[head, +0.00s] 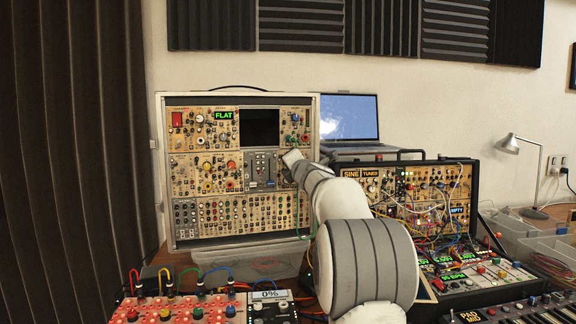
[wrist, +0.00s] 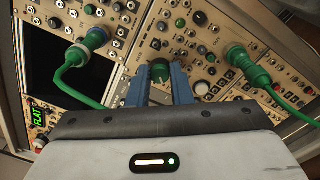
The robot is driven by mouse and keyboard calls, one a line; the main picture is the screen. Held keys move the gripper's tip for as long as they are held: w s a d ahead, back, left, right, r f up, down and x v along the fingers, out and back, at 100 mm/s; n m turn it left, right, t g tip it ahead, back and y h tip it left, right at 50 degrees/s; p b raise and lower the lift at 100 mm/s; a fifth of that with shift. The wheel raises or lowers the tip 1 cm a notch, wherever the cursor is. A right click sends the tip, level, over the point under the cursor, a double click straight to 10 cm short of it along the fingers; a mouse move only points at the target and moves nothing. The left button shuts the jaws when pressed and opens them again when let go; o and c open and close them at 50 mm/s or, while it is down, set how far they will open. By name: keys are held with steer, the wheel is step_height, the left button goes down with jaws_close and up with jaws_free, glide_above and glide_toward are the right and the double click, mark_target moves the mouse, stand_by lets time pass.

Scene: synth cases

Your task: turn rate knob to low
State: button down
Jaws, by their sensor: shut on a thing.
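A green knob (wrist: 160,70) sits on a tan module panel in the wrist view, between the two blue fingers of my gripper (wrist: 161,78). The fingers are closed on its sides. In the head view my arm reaches to the right side of the upright tan synth case (head: 250,221). There my wrist hides the knob and the fingertips.
Green cable plugs (wrist: 92,40) and (wrist: 240,58) stand out on both sides of my fingers. A green FLAT display (head: 223,115) is at the case's upper left. A second case (head: 440,180) full of patch cables stands at right, with a laptop (head: 348,117) behind.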

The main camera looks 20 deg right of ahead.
steer(key=c, duration=1.3)
jaws_free()
steer(key=s+a+b, duration=0.1)
steer(key=s, duration=0.6)
steer(key=shift+s+f, duration=0.15)
steer(key=shift+s, duration=0.2)
